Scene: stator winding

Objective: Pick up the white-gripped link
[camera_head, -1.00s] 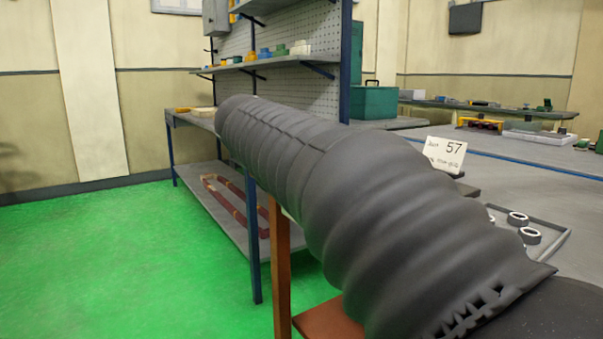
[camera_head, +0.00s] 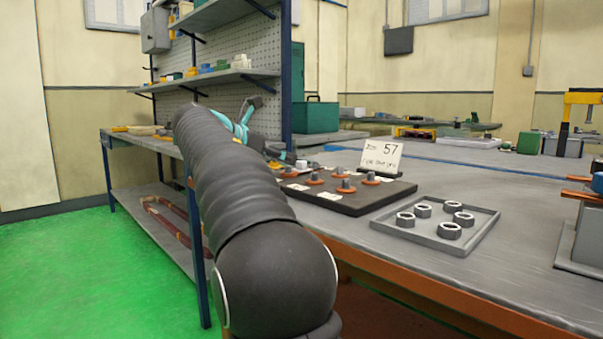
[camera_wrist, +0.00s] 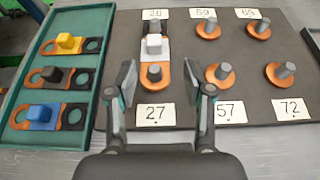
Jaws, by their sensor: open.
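The white-gripped link (camera_wrist: 154,45) lies on the dark board (camera_wrist: 245,60) in the wrist view, spanning the spots labelled 20 and 27. It has a white block grip, a dark far end and an orange ring around a grey post at its near end. My gripper (camera_wrist: 160,82) is open, with one finger to each side of the link's near end. No contact is visible. In the head view my gripper (camera_head: 243,122) shows only partly beyond my arm, and I cannot make out the link there.
A green tray (camera_wrist: 22,125) left of the board holds yellow-, black- and blue-gripped links. Several orange-based posts stand on the board to the right.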

